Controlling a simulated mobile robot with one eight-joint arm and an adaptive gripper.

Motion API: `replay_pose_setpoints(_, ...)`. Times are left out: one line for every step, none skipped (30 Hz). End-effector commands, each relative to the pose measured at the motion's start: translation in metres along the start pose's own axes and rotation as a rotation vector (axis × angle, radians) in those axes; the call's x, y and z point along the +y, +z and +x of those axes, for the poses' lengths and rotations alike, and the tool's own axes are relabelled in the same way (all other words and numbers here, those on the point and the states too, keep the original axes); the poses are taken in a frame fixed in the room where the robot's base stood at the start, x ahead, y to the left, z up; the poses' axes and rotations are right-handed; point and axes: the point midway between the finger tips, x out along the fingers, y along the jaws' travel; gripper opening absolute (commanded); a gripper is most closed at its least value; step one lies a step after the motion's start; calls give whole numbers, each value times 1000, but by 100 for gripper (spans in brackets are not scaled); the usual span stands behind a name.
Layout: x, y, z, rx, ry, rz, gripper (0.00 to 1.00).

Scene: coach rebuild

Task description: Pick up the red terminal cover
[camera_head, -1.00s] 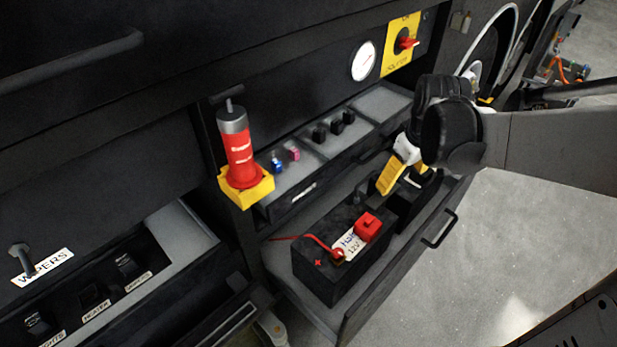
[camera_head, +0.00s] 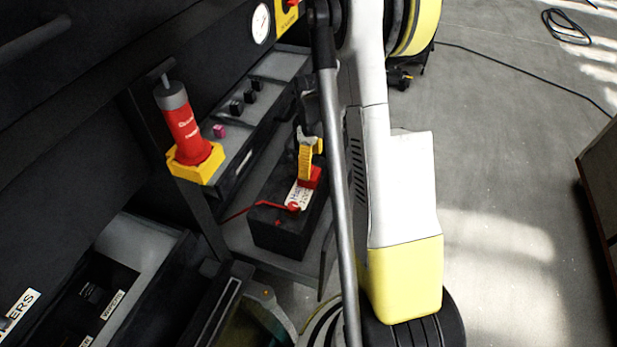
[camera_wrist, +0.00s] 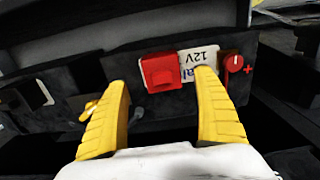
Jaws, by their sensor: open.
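The red terminal cover (camera_wrist: 160,72) sits on the black battery (camera_wrist: 125,48), beside a white 12V label (camera_wrist: 199,64). In the head view the cover (camera_head: 312,178) is partly hidden behind my gripper (camera_head: 309,160). In the wrist view my gripper (camera_wrist: 163,105) is open, its two yellow fingers spread either side of the cover with nothing between their tips. The cover lies just beyond the fingertips; I cannot tell whether they touch it. The right finger overlaps the label.
A red clamp with a cable (camera_head: 293,207) sits on the battery's other terminal, marked with a plus. A red cylinder (camera_head: 183,128) stands in a yellow holder to the left. A tray with small black parts (camera_head: 243,98) lies behind the battery.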

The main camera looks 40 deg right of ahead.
Motion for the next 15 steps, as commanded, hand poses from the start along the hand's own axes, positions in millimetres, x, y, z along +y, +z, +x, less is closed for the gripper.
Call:
replay_pose_setpoints(0, 0, 5, 0, 0, 0, 79)
replay_pose_setpoints(-1, 0, 8, 0, 0, 0, 79)
replay_pose_setpoints(-1, 0, 13, 0, 0, 0, 79)
replay_pose_setpoints(-1, -1, 17, 0, 0, 0, 79)
replay_pose_setpoints(-2, -1, 22, 0, 0, 0, 79)
replay_pose_setpoints(-2, -1, 30, 0, 0, 0, 79)
replay_pose_setpoints(-2, -2, 35, 0, 0, 0, 79)
replay_pose_setpoints(-2, -2, 40, 0, 0, 0, 79)
replay_pose_setpoints(-2, -1, 45, 0, 0, 0, 79)
replay_pose_setpoints(-2, -1, 48, 0, 0, 0, 79)
replay_pose_setpoints(-2, -1, 50, 0, 0, 0, 79)
replay_pose_setpoints(-2, -1, 52, 0, 0, 0, 79)
replay_pose_setpoints(-2, -1, 52, 0, 0, 0, 79)
replay_pose_setpoints(-2, -1, 51, 0, 0, 0, 79)
replay_pose_setpoints(-2, -1, 50, 0, 0, 0, 79)
